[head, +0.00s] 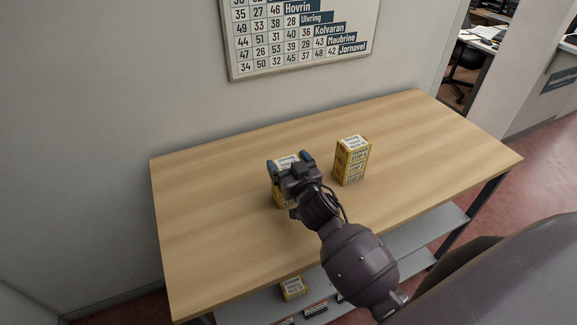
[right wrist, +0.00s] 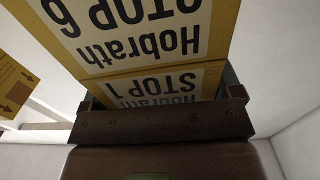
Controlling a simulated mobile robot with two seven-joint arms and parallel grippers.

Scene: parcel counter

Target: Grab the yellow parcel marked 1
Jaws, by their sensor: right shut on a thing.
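The yellow parcel marked STOP 1 (right wrist: 150,88) lies between the fingers of my right gripper in the right wrist view, its Hobrath label upside down. My right gripper (head: 290,162) is shut on it, low over the counter in the head view. A yellow parcel marked STOP 6 (right wrist: 130,30) lies directly against it, farther out from the palm. In the head view the gripper and wrist hide much of these parcels, and their labels cannot be read there. My left gripper is out of view.
A yellow stack (head: 351,162) stands on the wooden counter (head: 220,230) just right of the gripper. Another yellow parcel (head: 293,288) is on the grey lower shelf (head: 410,258). A number board (head: 300,35) hangs on the wall behind. The counter's left part is clear.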

